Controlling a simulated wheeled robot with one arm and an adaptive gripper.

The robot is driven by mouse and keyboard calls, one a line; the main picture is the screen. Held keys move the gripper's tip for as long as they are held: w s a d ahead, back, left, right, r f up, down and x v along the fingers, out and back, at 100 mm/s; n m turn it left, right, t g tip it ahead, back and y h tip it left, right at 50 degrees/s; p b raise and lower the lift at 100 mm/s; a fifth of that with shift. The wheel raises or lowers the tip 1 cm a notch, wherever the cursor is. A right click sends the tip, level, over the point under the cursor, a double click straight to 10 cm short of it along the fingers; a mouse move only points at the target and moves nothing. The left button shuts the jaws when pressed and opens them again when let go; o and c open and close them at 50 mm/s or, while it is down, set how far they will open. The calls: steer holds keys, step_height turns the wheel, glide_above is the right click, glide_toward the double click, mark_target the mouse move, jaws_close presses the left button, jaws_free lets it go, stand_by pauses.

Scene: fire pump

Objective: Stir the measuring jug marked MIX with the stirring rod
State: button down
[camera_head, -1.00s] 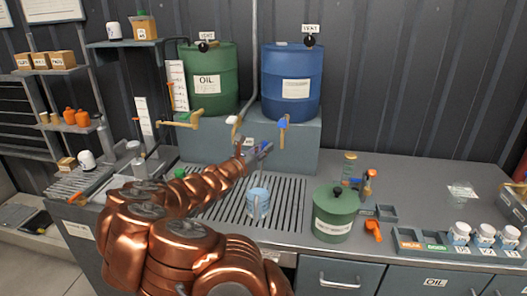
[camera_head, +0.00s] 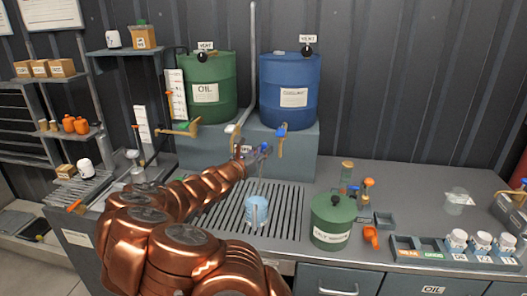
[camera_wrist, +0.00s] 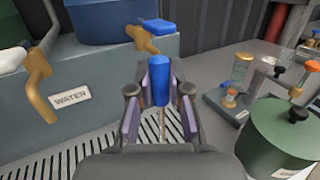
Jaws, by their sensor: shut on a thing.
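My gripper (camera_head: 257,153) is shut on the blue handle of the stirring rod (camera_wrist: 160,82). The handle stands between the two fingers in the wrist view, with the thin shaft below it. In the head view the blue handle (camera_head: 266,147) shows at the fingertips, above a light blue measuring jug (camera_head: 256,212). The jug stands upright on the slatted grate. The thin shaft points down toward the jug; I cannot tell whether its tip is inside. No MIX marking is readable. My gripper hides the jug in the wrist view.
A green lidded pot (camera_head: 332,222) stands right of the jug. Behind are an oil drum (camera_head: 208,85) and a blue coolant drum (camera_head: 290,88) with taps. A clear beaker (camera_head: 458,201) and a tray of white jars (camera_head: 430,256) are at the right. The bench behind the tray is mostly clear.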

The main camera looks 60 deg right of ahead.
steer(key=shift+r+p, duration=1.7)
steer(key=shift+r, duration=0.8)
